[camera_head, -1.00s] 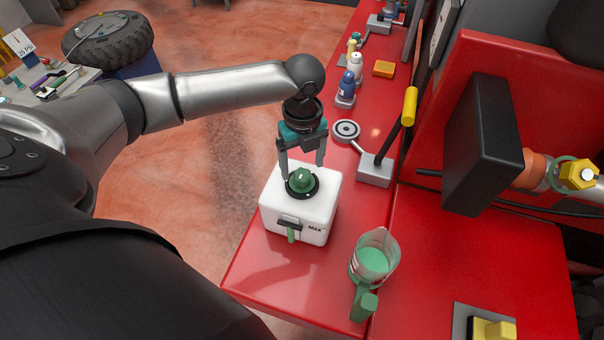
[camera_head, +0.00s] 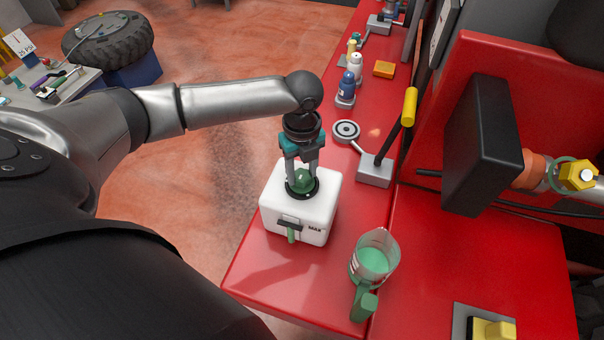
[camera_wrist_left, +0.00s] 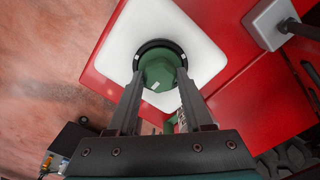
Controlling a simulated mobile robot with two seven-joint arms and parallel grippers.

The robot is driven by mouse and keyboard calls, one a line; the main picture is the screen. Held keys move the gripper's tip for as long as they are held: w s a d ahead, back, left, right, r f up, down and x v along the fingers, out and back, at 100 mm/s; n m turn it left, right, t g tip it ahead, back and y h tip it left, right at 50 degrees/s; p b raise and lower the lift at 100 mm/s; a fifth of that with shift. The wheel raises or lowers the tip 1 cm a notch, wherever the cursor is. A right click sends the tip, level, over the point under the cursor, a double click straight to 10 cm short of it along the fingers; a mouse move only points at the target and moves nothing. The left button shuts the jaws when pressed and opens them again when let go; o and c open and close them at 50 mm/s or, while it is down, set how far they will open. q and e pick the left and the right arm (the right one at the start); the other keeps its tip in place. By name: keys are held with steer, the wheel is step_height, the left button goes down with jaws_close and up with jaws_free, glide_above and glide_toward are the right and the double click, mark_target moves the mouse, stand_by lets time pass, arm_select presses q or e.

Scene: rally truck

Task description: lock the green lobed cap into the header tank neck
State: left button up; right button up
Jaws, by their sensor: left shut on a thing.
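The green lobed cap (camera_head: 303,180) sits at the black ring-shaped neck (camera_head: 316,192) on top of the white header tank (camera_head: 321,212). My left gripper (camera_head: 303,178) reaches down from above, its two fingers shut on the cap from opposite sides. The left wrist view shows the cap (camera_wrist_left: 160,68) between the fingertips, inside the dark neck ring (camera_wrist_left: 143,50), with the white tank top (camera_wrist_left: 118,45) around it. I cannot tell how deep the cap is seated or whether it is locked. My right gripper is not in view.
The tank stands on a red ledge (camera_head: 262,272). A clear jug with green liquid (camera_head: 372,262) stands to its right. A grey block with a yellow-tipped lever (camera_head: 375,170) is behind it to the right. Blue and white bottles (camera_head: 347,86) stand farther back.

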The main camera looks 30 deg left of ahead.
mark_target(302, 174)
arm_select(q)
jaws_close()
steer(key=shift+r, duration=0.1)
step_height(302, 174, up, 20)
stand_by(0.5)
